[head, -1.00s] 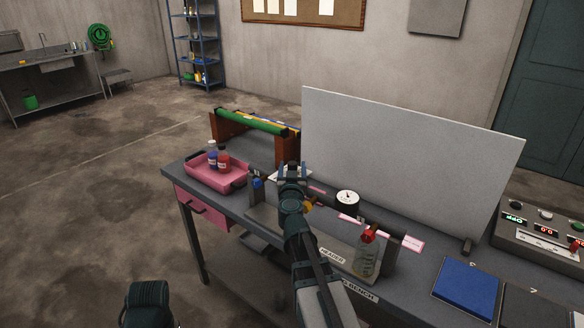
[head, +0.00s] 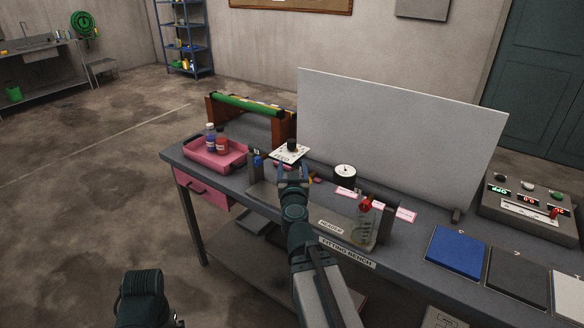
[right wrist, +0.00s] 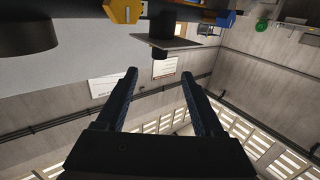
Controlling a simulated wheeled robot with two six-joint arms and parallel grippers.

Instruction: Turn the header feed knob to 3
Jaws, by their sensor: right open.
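A black knob (head: 291,145) stands on a small white dial plate (head: 289,155) at the back of the bench, above the header. Its marks are too small to read. My right gripper (head: 293,172) is just in front of and below the plate in the head view, open and empty. In the right wrist view, its two fingers (right wrist: 158,80) are apart, and the knob (right wrist: 159,53) and plate (right wrist: 182,43) lie beyond the tips, not touched. The header, with its label (head: 330,227), is partly hidden by my right arm.
A white upright panel (head: 395,130) stands behind. A pink tray (head: 232,160) with bottles is left. A control box (head: 525,215) is at the far right.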

